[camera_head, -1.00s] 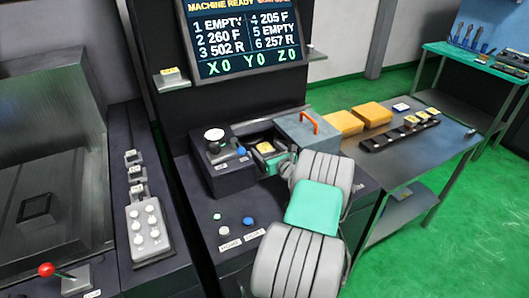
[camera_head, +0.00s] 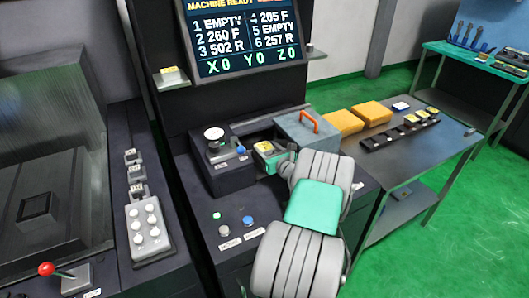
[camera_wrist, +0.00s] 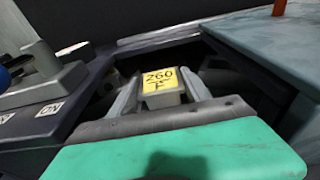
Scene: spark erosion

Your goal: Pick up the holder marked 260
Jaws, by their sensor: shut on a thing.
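The holder marked 260 (camera_wrist: 161,80) has a yellow top label reading 260 F and sits between the two fingers of my gripper (camera_wrist: 160,93) in the wrist view. The fingers are shut on its sides. In the head view the holder shows as a small yellow patch (camera_head: 265,147) beside the grey-blue box, with my gripper (camera_head: 273,154) at it. The holder's lower part is hidden by the fingers and the label. My arm covers part of the machine front.
A grey-blue box with an orange handle (camera_head: 308,128) stands close on the right. Yellow blocks (camera_head: 372,112) and a dark rack (camera_head: 400,133) with several holders lie on the table farther right.

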